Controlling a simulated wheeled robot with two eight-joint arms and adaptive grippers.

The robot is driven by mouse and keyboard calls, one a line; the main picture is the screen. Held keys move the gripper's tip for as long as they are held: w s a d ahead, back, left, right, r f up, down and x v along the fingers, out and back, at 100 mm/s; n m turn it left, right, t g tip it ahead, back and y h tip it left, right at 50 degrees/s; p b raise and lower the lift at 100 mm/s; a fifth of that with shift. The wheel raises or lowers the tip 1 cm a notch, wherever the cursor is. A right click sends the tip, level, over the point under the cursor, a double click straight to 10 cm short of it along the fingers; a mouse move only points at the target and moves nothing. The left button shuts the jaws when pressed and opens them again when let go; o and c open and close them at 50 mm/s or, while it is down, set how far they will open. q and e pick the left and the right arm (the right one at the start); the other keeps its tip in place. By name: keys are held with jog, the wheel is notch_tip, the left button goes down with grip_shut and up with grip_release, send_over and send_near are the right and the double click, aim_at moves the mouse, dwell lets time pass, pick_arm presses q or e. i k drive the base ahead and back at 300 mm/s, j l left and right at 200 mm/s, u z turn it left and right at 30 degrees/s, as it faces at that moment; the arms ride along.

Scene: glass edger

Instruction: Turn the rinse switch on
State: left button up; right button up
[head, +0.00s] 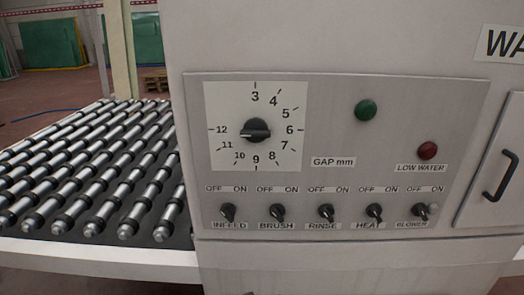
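The rinse switch (326,212) is a small black rotary knob in the middle of a row on the grey control panel (350,100). OFF is printed at its upper left, ON at its upper right and RINSE below it. Its pointer seems to lean up and left toward OFF, but it is too small to be sure. Neither of my grippers is in the head view. Nothing covers the rinse switch.
The brush switch (277,212) is left of it and the heat switch (374,212) right. The infeed switch (228,212) and blower switch (420,211) end the row. Above are the gap dial (256,130), a green button (366,110) and a red lamp (428,151). A roller conveyor (100,170) lies left.

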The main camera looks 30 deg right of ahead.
aim_at(326, 211)
jog(key=z, duration=0.35)
jog(key=l+z, duration=0.15)
jog(key=z, duration=0.2)
jog(key=l+z, duration=0.1)
jog(key=z, duration=0.2)
jog(key=j+z, duration=0.1)
jog(key=z, duration=0.2)
jog(key=j+z, duration=0.15)
jog(key=z, duration=0.15)
jog(key=k+l, duration=0.05)
